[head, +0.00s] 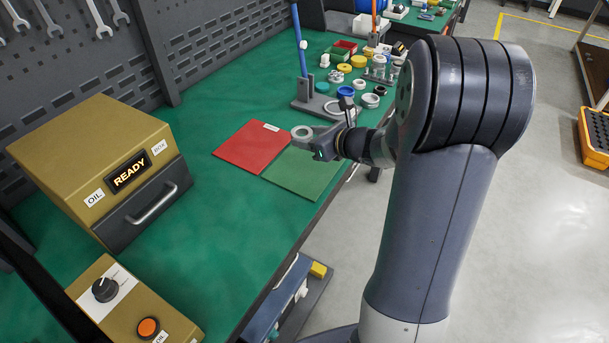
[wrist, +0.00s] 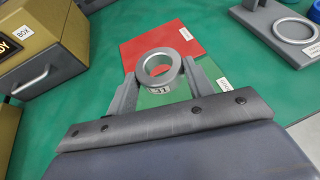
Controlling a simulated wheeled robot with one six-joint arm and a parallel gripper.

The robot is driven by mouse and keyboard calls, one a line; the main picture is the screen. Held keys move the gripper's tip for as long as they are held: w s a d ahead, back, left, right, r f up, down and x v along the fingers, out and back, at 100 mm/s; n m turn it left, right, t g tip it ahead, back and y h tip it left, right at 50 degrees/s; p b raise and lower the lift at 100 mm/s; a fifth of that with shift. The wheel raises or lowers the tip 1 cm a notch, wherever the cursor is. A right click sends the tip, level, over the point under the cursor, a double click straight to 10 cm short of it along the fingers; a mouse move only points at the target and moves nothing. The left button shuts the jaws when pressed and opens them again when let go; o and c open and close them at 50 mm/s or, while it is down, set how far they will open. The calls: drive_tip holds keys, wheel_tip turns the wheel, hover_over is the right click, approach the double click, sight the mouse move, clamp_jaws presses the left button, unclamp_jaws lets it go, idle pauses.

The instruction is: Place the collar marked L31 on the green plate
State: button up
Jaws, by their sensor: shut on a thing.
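My gripper (head: 306,141) is shut on a grey ring-shaped collar (wrist: 158,84), with one finger on each side of it in the wrist view. The collar's front wall has a label that shows upside down and seems to read L31. The collar (head: 302,138) also shows at the gripper's end in the head view. The green plate (head: 305,175) lies flat on the bench, below and near the held collar. In the wrist view the green plate (wrist: 150,101) is partly hidden by the collar and fingers. The collar appears to be above the plates, not resting on them.
A red plate (head: 245,147) adjoins the green one. A grey stand with a blue post (head: 302,60) and several rings stand beyond. A brown oven-like box reading READY (head: 100,150) and a control box (head: 130,310) are at left. The bench between is clear.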

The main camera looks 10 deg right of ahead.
sight(311, 172)
drive_tip(key=shift+d+f, duration=0.1)
drive_tip(key=shift+d, duration=0.15)
wheel_tip(311, 172, down, 10)
drive_tip(key=shift+r+b, duration=0.15)
drive_tip(key=shift+b, duration=0.85)
drive_tip(key=shift+f, duration=0.25)
drive_tip(key=o, duration=1.3)
drive_tip(key=shift+c, duration=0.2)
drive_tip(key=shift+r, duration=0.15)
